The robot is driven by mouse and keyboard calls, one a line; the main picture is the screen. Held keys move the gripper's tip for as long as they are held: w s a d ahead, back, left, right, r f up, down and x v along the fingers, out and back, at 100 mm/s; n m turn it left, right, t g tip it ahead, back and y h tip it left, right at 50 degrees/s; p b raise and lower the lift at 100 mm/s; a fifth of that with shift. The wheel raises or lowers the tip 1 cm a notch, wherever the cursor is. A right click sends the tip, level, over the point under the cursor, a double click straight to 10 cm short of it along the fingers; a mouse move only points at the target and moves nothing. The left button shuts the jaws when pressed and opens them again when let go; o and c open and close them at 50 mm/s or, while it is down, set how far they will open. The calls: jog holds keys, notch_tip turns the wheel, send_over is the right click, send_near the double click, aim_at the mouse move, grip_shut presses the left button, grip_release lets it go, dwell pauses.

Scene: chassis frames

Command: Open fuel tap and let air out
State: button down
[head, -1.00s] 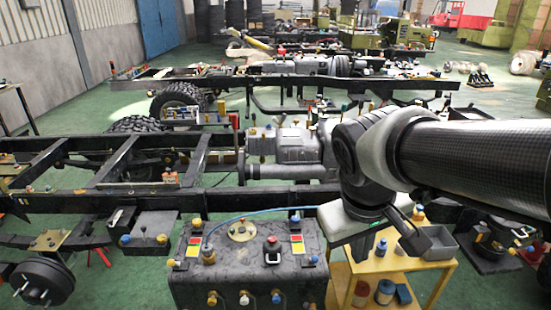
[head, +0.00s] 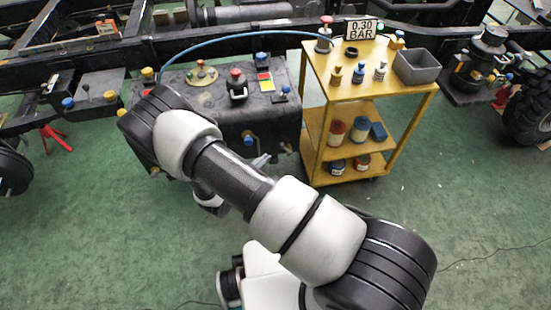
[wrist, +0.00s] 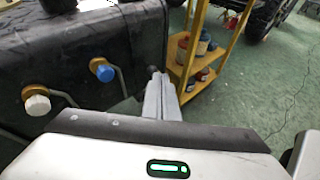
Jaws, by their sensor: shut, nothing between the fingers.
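The black fuel tank (head: 270,118) stands left of a yellow trolley in the head view. Its top carries a red-topped fitting (head: 236,76) and a round brass plate (head: 202,76). A blue knob (head: 249,140) is on its front. In the wrist view the tank front (wrist: 70,50) shows a white knob (wrist: 37,104) and a blue knob (wrist: 101,68) on brass fittings with thin pipes. My gripper (wrist: 161,85) is shut and empty, its fingertips at the tank's right end, right of the blue knob. A dark rounded part shows behind the fingertips; I cannot tell whether they touch it.
A blue hose (head: 230,37) runs between tank and trolley. A black chassis rail (head: 200,40) crosses behind.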

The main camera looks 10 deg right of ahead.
notch_tip(320, 180, down, 7)
jog(key=s+a+n+t+y, duration=0.1)
jog(key=n, duration=0.1)
jog(key=shift+s+n+b, duration=0.2)
jog(key=shift+n+b, duration=0.2)
jog(key=b, duration=0.4)
send_near(283, 147)
jog(key=w+d+f, duration=0.1)
jog(key=w+f, duration=0.3)
jog(key=shift+w+d+r, duration=0.3)
jog(key=shift+w+d, duration=0.05)
jog(key=shift+d, duration=0.15)
jog(key=shift+r+p, duration=0.2)
jog(key=shift+p, duration=0.25)
